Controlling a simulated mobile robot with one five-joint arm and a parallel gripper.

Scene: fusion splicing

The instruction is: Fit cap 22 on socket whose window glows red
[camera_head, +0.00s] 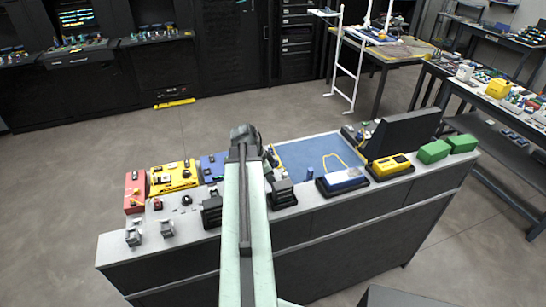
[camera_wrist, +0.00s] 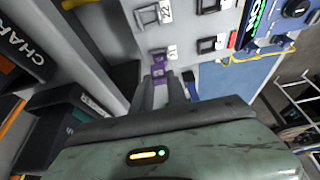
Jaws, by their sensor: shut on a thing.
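My gripper (camera_wrist: 168,88) shows in the wrist view with its fingers shut on a small purple piece (camera_wrist: 158,69). The piece sits at the fingertips, close to the bench's grey top; I cannot tell whether it touches. A number on it is not readable. Just beyond it is a dark-framed fitting with a label (camera_wrist: 172,52) that seems to read 21. Farther up is another fitting with a label (camera_wrist: 166,12) reading 22. A small red patch (camera_wrist: 232,40) shows at the right of this area. In the head view my arm hides the fingertips.
The bench carries a blue mat (camera_head: 303,153), a yellow device (camera_head: 390,166), a blue-and-white device (camera_head: 343,180), green boxes (camera_head: 434,151) and a red box (camera_head: 135,190). Small grey fittings (camera_head: 167,228) stand at its left end. In the wrist view, dark bins (camera_wrist: 62,118) lie at left.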

